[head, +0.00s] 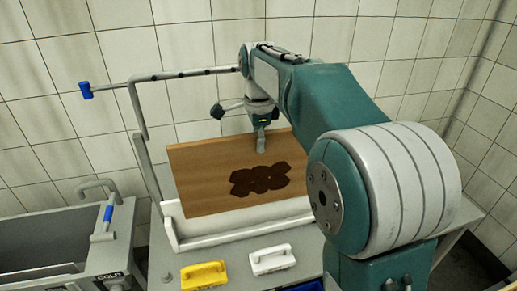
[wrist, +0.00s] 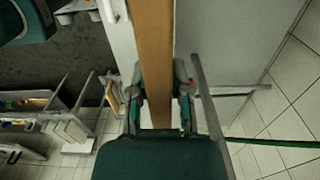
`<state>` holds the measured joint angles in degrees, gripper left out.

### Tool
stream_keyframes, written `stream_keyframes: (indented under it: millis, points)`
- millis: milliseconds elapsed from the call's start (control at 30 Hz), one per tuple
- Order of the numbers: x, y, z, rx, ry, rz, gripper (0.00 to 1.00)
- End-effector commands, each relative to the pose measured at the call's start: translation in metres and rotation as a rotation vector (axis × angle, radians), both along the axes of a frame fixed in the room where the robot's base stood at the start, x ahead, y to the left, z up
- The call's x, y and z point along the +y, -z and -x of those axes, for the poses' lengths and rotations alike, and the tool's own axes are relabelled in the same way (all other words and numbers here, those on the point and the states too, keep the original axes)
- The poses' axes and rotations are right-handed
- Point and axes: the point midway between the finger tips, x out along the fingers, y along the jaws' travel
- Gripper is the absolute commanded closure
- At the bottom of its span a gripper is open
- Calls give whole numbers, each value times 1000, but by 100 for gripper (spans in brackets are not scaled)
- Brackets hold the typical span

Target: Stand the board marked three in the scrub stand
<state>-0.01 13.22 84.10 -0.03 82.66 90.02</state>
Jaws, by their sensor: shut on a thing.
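A wooden board (head: 205,180) with a dark blotchy mark on its face is in my gripper (head: 261,142). I cannot read a number in the mark. The gripper is shut on the board's upper edge, and in the wrist view the board (wrist: 153,35) runs between the two fingers (wrist: 160,85). The board leans back over a white trough-like stand (head: 245,222), its lower edge at or just above the trough. Whether it rests in the trough is unclear.
A pipe with a blue end (head: 86,91) rises behind the stand on the left. A grey sink (head: 40,240) with a blue-handled tap is at left. A yellow block (head: 204,275) and a white block (head: 272,260), both with handles, lie in front. Tiled walls stand behind.

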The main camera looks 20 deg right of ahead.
Motion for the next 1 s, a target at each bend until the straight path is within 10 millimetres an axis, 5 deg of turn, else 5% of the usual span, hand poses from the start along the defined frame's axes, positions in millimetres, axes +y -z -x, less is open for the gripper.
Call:
stream_keyframes:
  millis: [1000]
  points:
    - [0,74,0,-1,0,0,100]
